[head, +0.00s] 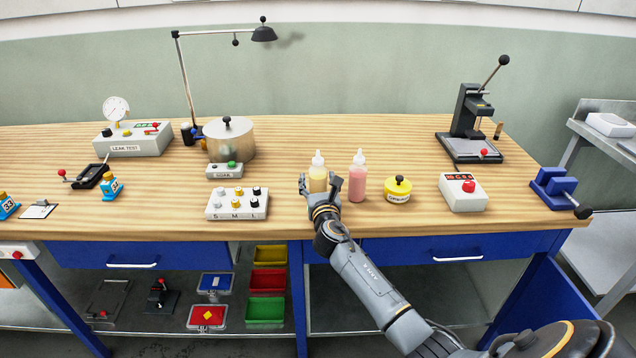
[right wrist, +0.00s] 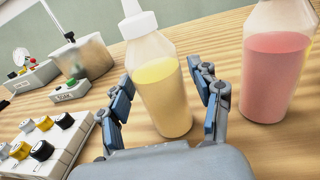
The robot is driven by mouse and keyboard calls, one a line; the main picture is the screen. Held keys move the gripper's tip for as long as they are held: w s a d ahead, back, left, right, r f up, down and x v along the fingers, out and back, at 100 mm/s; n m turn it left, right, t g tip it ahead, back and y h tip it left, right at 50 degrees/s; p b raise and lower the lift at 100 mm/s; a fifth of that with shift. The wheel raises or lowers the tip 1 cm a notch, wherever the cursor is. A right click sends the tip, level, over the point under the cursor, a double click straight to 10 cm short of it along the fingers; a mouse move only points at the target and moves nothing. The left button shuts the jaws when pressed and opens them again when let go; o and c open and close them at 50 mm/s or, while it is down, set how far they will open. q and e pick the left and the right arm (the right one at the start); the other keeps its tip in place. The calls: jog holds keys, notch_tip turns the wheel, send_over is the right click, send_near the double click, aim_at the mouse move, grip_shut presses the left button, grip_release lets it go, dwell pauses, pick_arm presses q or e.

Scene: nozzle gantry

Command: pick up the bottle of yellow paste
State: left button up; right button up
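The bottle of yellow paste (head: 317,178) stands upright on the wooden workbench, with a clear body and a white nozzle cap. My right gripper (head: 323,186) is at the bottle, reaching from the front. In the right wrist view the yellow bottle (right wrist: 160,90) stands between the two open fingers (right wrist: 165,100), and a gap shows beside the left finger. The right finger is close to the bottle; whether it touches is unclear. A bottle of pink paste (head: 358,178) stands just to the right, outside the fingers. My left gripper is not in view.
A yellow grease tin (head: 397,190) and a white box with a red button (head: 462,192) stand further right. A knob block marked S, M, L (head: 237,204) is left of the gripper, with a metal pot (head: 230,141) behind it. The bench behind the bottles is clear.

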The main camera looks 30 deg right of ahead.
jog(key=c, duration=1)
jog(key=shift+r, duration=0.1)
